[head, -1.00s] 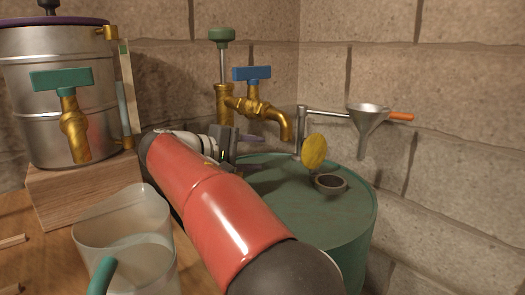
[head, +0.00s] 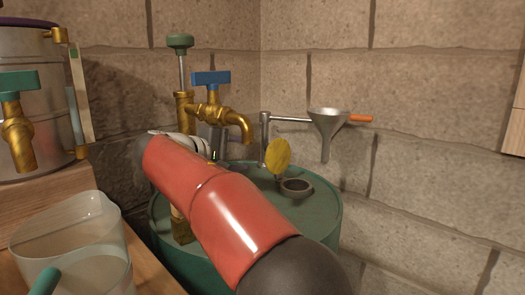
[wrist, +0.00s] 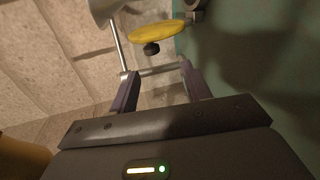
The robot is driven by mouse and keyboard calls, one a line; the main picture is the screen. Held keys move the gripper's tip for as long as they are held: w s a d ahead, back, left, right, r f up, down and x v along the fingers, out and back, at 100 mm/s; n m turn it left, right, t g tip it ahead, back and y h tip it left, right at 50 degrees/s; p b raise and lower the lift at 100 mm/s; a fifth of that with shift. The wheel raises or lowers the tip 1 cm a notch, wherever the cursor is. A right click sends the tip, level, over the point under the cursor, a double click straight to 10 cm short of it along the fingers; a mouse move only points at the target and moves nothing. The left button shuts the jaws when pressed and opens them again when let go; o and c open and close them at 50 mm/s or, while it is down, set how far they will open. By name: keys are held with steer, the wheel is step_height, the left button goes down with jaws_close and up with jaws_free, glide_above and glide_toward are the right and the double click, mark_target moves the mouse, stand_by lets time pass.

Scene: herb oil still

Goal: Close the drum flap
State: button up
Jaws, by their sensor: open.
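The yellow drum flap (head: 278,155) stands open, nearly upright, beside the dark round opening (head: 297,187) in the top of the green drum (head: 320,208). In the wrist view the flap (wrist: 158,37) shows beyond my fingers, with a dark knob (wrist: 151,49) on it; the drum top (wrist: 250,55) fills the right side. My gripper (wrist: 160,86) is open and empty, its two purple fingers apart and short of the flap. In the head view it is to the left of the flap, mostly hidden behind my red arm.
A steel funnel (head: 327,121) on a bracket arm hangs behind and right of the flap. A brass tap with a blue handle (head: 211,78) stands close behind my gripper. A clear jug (head: 75,240) and a steel vessel (head: 45,95) are at left. Stone walls close the corner.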

mark_target(265, 149)
steer(key=x, duration=0.2)
steer(key=r+x, duration=0.1)
steer(key=x, duration=0.5)
steer(key=shift+w+d+r, duration=0.15)
steer(key=shift+w+d, duration=0.05)
steer(key=shift+w, duration=0.05)
jaws_close()
